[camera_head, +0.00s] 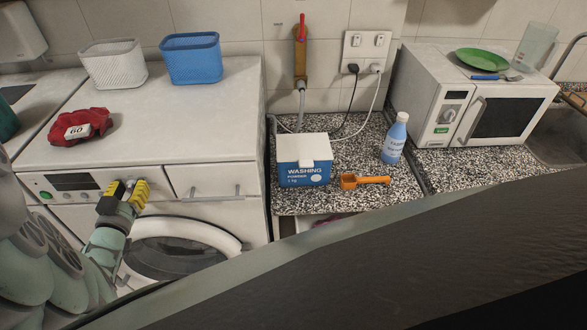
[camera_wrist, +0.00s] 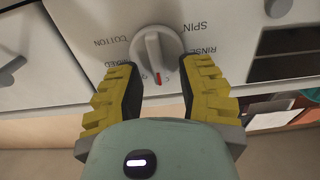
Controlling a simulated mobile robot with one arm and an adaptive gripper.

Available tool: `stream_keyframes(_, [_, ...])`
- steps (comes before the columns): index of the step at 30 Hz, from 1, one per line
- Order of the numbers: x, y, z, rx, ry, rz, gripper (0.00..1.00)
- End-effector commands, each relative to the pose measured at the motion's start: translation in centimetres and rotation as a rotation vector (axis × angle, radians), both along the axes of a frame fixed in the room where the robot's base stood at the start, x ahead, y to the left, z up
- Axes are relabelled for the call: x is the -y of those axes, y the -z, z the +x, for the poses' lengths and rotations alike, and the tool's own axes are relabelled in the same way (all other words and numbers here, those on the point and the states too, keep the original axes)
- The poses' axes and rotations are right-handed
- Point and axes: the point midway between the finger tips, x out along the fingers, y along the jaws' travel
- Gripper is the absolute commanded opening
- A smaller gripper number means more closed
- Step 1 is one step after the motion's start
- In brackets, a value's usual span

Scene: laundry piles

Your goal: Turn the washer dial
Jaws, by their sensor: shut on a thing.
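The white washer (camera_head: 200,218) stands at the left in the head view, with a dark display beside its dial. The round grey-white dial (camera_wrist: 155,45) has a raised grip and a red mark at its lower edge in the wrist view. Labels COTTON, MIXED, SPIN and RINSE appear upside down around it. My gripper (camera_head: 128,190), with yellow and black fingers, is at the control panel and hides most of the dial in the head view. In the wrist view my gripper (camera_wrist: 160,76) has one finger on each side of the dial and is shut on it.
On the washer top are a white basket (camera_head: 113,65), a blue basket (camera_head: 190,60) and a red cloth (camera_head: 88,122) with a "60" tag. Right of it, the counter holds a washing powder box (camera_head: 303,165), an orange scoop (camera_head: 364,181), a bottle (camera_head: 395,140) and a microwave (camera_head: 470,105).

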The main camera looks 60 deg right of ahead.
Motion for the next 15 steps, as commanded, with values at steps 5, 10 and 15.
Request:
stream_keyframes(5, [0.01, 0.18, 0.03, 0.004, -0.002, 0.011, 0.03])
stream_keyframes(10, [0.06, 0.34, -0.04, 0.039, -0.002, 0.041, 0.03])
stream_keyframes(15, [0.25, 0.57, -0.32, 0.116, 0.001, 0.103, 0.03])
